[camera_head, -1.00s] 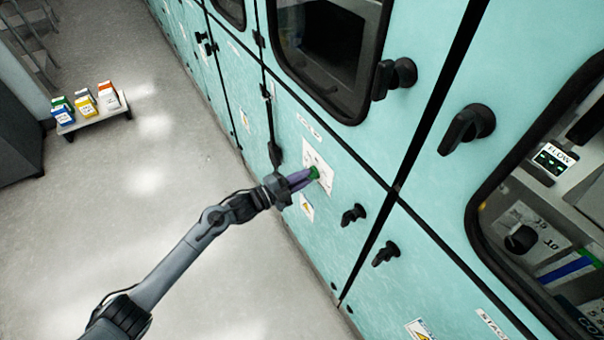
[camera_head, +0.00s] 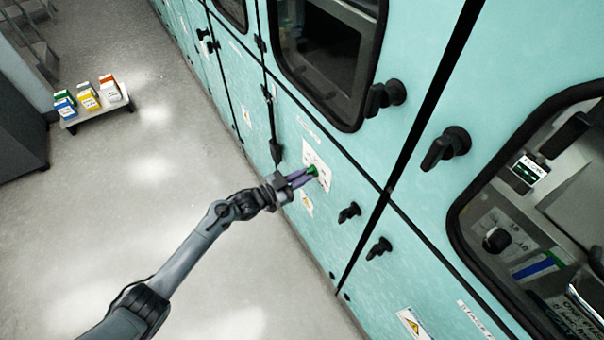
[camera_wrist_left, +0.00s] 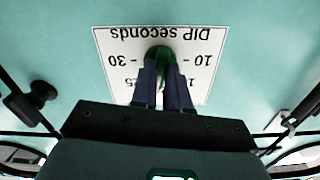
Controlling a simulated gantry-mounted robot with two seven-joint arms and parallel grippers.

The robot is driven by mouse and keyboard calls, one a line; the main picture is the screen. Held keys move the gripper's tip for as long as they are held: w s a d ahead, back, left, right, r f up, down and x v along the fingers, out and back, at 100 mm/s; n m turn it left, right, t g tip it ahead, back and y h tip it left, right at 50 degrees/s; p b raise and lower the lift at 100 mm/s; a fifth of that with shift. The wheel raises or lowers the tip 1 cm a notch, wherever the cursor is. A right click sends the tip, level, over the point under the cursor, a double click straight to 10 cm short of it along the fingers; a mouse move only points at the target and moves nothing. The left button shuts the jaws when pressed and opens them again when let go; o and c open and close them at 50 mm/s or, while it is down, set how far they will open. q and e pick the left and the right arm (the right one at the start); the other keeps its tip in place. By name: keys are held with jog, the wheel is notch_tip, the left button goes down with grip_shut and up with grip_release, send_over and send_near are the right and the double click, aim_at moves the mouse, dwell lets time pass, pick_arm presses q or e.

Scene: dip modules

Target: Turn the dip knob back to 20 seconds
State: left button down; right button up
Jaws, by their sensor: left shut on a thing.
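The green dip knob (camera_head: 312,171) sits on a white dial plate (camera_head: 325,184) on the teal cabinet front. In the left wrist view the knob (camera_wrist_left: 160,53) is in the middle of the plate (camera_wrist_left: 120,45), which appears upside down and reads "DIP seconds", with 10 and 30 at the sides. My left gripper (camera_head: 305,175) has its purple fingers shut on the knob. In the wrist view the fingers (camera_wrist_left: 161,72) cover the knob's lower part and hide where it points. The 20 mark is not visible. My right gripper is not in view.
Black handles (camera_head: 349,212) and (camera_head: 379,248) lie right of the plate. Another black handle (camera_head: 446,148) and a windowed door showing another knob (camera_head: 496,240) are further right. A low shelf (camera_head: 100,110) with coloured boxes stands at the left. The floor between is clear.

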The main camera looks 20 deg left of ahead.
pick_arm(q)
jog(key=shift+n+p, duration=0.3)
jog(key=shift+n, duration=0.7)
jog(key=c, duration=1.1)
grip_release()
jog(key=shift+s, duration=0.1)
jog(key=p+v, duration=0.1)
jog(key=v, duration=0.9)
jog(key=shift+s+a+p, duration=0.25)
jog(key=shift+s+p, duration=0.05)
